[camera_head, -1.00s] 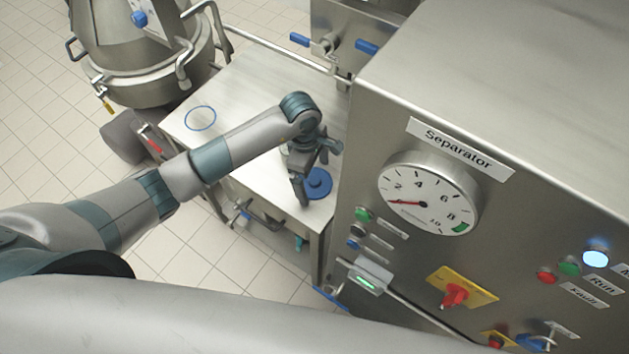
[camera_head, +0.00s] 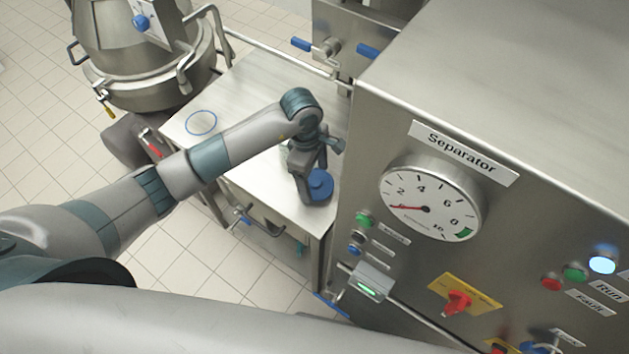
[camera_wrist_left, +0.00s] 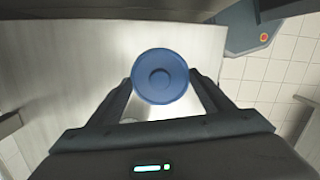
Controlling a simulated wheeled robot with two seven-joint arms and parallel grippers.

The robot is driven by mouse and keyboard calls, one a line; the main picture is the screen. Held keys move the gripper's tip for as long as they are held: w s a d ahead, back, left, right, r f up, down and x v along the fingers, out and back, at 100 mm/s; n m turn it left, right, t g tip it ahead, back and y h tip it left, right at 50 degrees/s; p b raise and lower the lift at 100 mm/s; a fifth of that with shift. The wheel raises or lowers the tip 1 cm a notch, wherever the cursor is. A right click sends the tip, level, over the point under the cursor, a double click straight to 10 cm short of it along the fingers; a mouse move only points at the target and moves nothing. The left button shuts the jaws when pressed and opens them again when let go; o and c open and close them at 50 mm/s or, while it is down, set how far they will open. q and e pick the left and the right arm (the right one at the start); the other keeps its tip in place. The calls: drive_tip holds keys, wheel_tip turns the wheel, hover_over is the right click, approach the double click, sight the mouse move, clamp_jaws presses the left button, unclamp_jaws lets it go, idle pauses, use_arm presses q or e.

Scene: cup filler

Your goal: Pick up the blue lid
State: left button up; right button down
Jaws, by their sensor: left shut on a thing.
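The blue lid (camera_head: 319,186) is a round disc with a raised knob, at the right front of the steel table beside the separator cabinet. My left gripper (camera_head: 313,194) is shut on it, with a finger on either side of its rim. In the left wrist view the lid (camera_wrist_left: 160,77) sits between the two fingertips of my left gripper (camera_wrist_left: 161,88). I cannot tell whether the lid still touches the tabletop. My right gripper is not in view.
The steel table (camera_head: 258,173) has a blue ring (camera_head: 201,122) marked at its left. The separator cabinet (camera_head: 400,130) with a gauge (camera_head: 430,203) stands close on the right. A steel vessel (camera_head: 150,75) stands at the back left. The table between ring and lid is partly behind my arm.

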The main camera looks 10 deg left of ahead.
sight(315, 181)
use_arm(q)
wheel_tip(315, 181, up, 8)
drive_tip(key=b, duration=0.2)
drive_tip(key=shift+f+b, duration=0.1)
drive_tip(key=shift+b, duration=0.25)
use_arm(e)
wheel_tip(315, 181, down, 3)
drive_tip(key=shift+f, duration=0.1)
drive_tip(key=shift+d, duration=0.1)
use_arm(q)
drive_tip(key=shift+r, duration=0.2)
